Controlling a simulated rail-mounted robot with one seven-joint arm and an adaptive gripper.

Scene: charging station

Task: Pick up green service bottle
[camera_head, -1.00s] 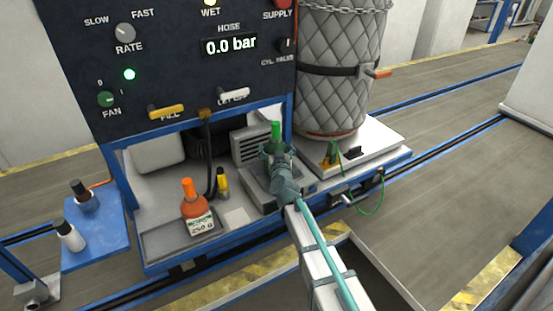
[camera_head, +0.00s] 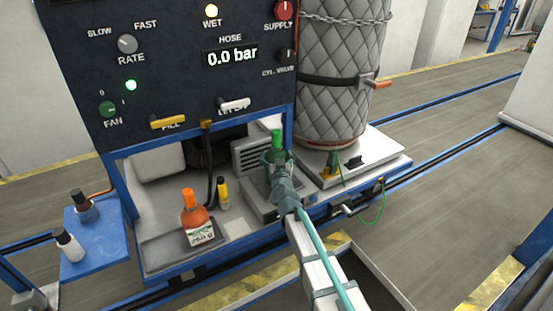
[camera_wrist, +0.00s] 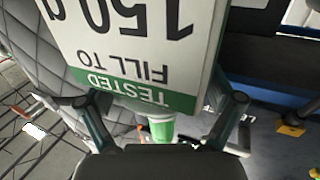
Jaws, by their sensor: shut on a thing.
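The green service bottle (camera_head: 277,140) stands upright in my gripper (camera_head: 278,160), in front of the vented grey unit. In the head view only its green top shows clearly; my gripper hides the lower body. In the wrist view the bottle (camera_wrist: 140,45) fills the upper middle, its white and green label upside down, reading "TESTED FILL TO 150 g". My gripper's fingers (camera_wrist: 161,102) are on both sides of it, shut on it. Whether its base touches the surface below is hidden.
An orange bottle (camera_head: 194,215) stands left on a tray, beside a small yellow bottle (camera_head: 223,193). A quilted cylinder (camera_head: 345,60) stands on a white platform (camera_head: 385,147) at right. The dark control panel (camera_head: 165,75) overhangs behind. A blue side shelf (camera_head: 95,243) holds two small bottles.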

